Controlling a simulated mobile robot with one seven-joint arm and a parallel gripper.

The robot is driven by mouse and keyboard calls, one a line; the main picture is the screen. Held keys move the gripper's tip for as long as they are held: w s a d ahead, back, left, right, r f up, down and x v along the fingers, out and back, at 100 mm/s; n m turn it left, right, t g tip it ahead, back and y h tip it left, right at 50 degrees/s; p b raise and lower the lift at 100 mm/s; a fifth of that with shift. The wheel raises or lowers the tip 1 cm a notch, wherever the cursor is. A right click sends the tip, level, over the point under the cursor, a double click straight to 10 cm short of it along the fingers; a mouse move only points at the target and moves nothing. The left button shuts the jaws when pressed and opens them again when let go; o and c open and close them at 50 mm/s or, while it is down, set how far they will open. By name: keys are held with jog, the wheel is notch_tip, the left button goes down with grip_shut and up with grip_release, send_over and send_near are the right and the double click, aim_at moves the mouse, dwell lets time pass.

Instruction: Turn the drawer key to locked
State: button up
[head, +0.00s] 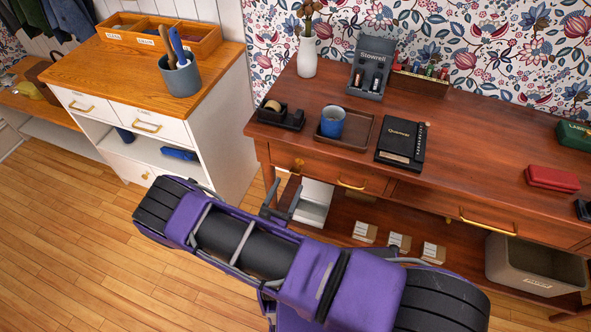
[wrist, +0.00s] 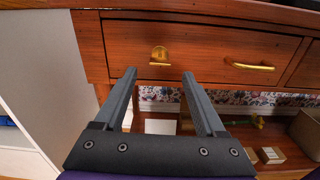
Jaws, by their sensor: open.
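The drawer key (wrist: 159,56) is a small brass piece on the front of the wooden drawer (wrist: 205,50), left of its brass handle (wrist: 250,65). In the head view the key (head: 297,165) shows small, near the left end of the drawer front. My gripper (wrist: 159,75) is open and empty, its two dark fingers pointing at the drawer, with the key seen between and just beyond the tips. In the head view my gripper (head: 281,197) is just below and in front of the drawer. The drawer looks shut. I cannot tell whether the key is touched.
The desk (head: 455,150) carries a tray with a blue mug (head: 332,121), a black book (head: 402,143) and a tape dispenser (head: 281,115). A white cabinet (head: 225,130) stands close on the left. Small boxes (head: 398,242) sit on the shelf below. A bin (head: 535,265) is at right.

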aim_at(295, 171)
jog(key=x, duration=0.7)
jog(key=shift+w, duration=0.15)
grip_shut()
